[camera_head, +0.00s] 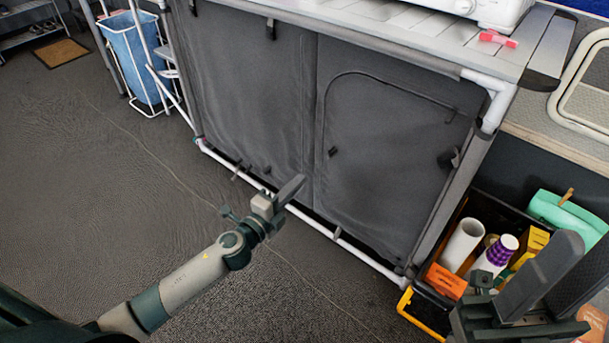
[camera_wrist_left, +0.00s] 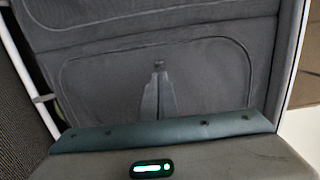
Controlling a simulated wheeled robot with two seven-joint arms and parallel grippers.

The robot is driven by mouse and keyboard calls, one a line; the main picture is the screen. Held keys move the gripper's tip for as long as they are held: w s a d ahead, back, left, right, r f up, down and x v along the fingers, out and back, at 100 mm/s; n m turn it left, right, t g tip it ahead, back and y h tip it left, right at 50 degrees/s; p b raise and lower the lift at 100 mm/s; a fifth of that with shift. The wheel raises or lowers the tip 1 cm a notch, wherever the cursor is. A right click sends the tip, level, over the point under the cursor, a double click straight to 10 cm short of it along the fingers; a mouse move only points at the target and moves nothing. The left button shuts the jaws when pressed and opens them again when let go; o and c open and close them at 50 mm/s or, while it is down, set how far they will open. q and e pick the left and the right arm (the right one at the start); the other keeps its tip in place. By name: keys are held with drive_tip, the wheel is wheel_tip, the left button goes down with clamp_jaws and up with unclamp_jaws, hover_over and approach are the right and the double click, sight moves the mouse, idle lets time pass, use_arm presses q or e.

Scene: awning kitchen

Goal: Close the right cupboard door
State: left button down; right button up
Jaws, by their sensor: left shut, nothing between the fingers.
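The right cupboard door (camera_head: 385,150) is a grey fabric panel with a curved seam outline and a small dark tab at its left edge. It looks flat and flush with the cupboard front. It also fills much of the left wrist view (camera_wrist_left: 205,75). My left gripper (camera_head: 298,184) is shut and empty, in front of the cupboard near the lower part of the door's left side. Its closed fingers show in the left wrist view (camera_wrist_left: 158,68) against the panel; I cannot tell whether they touch it. My right gripper (camera_head: 562,258) is at the lower right, its finger gap hidden.
The cupboard's left panel (camera_head: 250,90) is also grey fabric. A white tube frame (camera_head: 340,238) runs along the bottom. A black crate with a yellow corner (camera_head: 424,314) holds several items at the right. A blue bag (camera_head: 137,55) hangs at the left. The floor in front is clear.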

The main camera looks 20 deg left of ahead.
use_arm(q)
drive_tip(key=shift+v, duration=1.3)
